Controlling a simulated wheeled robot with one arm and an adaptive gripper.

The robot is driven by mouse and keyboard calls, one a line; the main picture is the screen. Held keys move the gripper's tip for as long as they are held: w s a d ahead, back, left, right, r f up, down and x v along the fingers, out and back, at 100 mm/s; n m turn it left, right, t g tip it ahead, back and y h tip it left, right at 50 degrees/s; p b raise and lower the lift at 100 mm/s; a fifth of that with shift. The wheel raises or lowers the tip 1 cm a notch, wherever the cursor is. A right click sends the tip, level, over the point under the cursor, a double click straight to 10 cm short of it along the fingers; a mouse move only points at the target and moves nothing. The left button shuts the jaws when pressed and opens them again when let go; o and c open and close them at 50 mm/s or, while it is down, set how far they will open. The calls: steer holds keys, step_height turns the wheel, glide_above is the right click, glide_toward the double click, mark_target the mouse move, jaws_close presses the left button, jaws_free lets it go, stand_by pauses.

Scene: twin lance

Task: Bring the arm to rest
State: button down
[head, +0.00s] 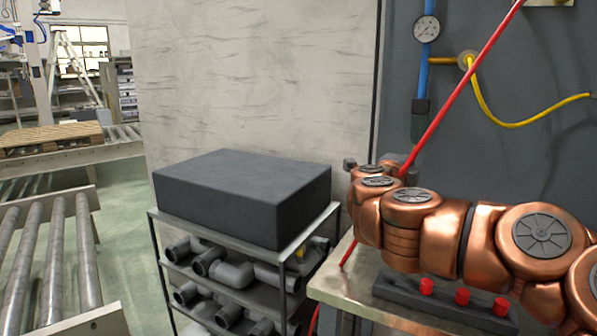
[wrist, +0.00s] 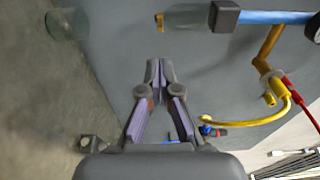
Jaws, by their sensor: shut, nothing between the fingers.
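My copper arm (head: 440,225) stretches from the right edge toward the middle of the head view, above a metal bench. My gripper shows in the wrist view (wrist: 158,66); its two fingers meet at the tips with nothing between them. In the head view the gripper is hidden behind the arm's far links. In the wrist view the gripper points at a grey wall panel, with no contact visible.
The bench (head: 345,282) carries a dark rack with red knobs (head: 462,297). A shelf cart with a black box (head: 240,195) stands to its left. The wall has a gauge (head: 426,29), a blue pipe (head: 423,75), a yellow hose (head: 510,123) and a slanting red line (head: 460,85).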

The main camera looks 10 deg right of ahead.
steer(key=w+a+r+n+t+y, duration=0.1)
steer(key=a+r+n+t+y, duration=0.15)
steer(key=a+n+y, duration=0.75)
steer(key=a+r+n+t+y, duration=0.1)
steer(key=a+n+t+y, duration=0.35)
steer(key=a, duration=0.85)
steer(key=s+a+f+n+g+y, duration=0.2)
steer(key=s+a+f+n+g, duration=0.25)
steer(key=f, duration=0.45)
steer(key=s+a+f+n+g+y, duration=0.35)
steer(key=s+a+f+n, duration=0.25)
steer(key=f, duration=0.2)
steer(key=s+d+f+n+g+h, duration=0.1)
steer(key=s+d+f+g+h, duration=0.1)
steer(key=s+f+g, duration=0.35)
steer(key=s+d+f+n+g+h, duration=0.1)
steer(key=s+d+f+g+h, duration=0.1)
steer(key=s+f, duration=0.6)
steer(key=s+d+f+g+h, duration=0.1)
steer(key=s+d+f+g, duration=0.2)
steer(key=s+d, duration=0.35)
steer(key=s+d+f+g+h, duration=0.2)
steer(key=s+d+g, duration=0.1)
steer(key=s, duration=0.7)
step_height(320, 180, up, 24)
steer(key=s+p, duration=0.1)
steer(key=p, duration=2.1)
steer(key=shift+s+a+p, duration=0.15)
steer(key=shift+s+p, duration=0.05)
steer(key=shift+p, duration=0.1)
